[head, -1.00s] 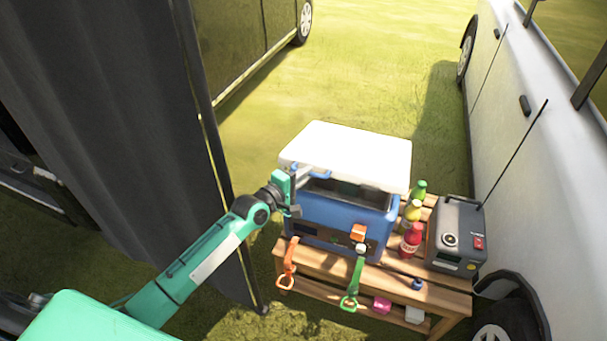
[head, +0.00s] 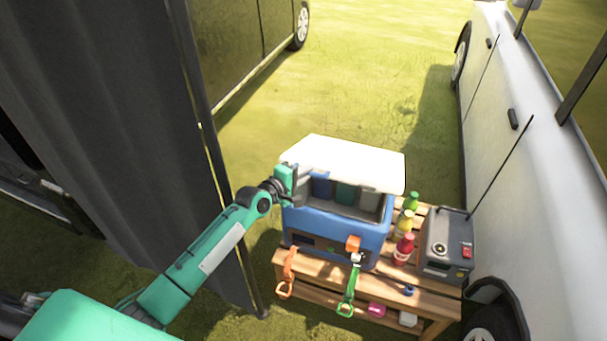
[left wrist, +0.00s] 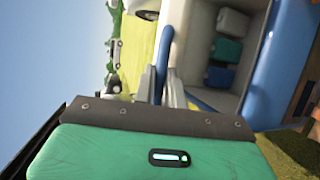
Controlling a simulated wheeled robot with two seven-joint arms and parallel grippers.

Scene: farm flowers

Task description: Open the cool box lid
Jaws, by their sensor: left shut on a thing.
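The cool box (head: 330,228) is blue and stands on a wooden slatted table. Its white lid (head: 350,162) is raised and tilted back, and the grey inside shows with several containers (head: 345,193). The open inside also shows in the left wrist view, with green and blue containers (left wrist: 228,52) in it. My left gripper (head: 294,180) is at the lid's left front edge. In the left wrist view its fingers (left wrist: 163,88) are shut on a blue bar, which looks like the lid's handle (left wrist: 162,50). My right gripper is not in view.
Bottles (head: 405,222) and a dark grey device (head: 447,245) stand right of the box on the table (head: 420,300). Orange (head: 287,275) and green (head: 347,290) straps hang at the front. A dark curtain (head: 110,130) is left; a white vehicle (head: 545,190) is right.

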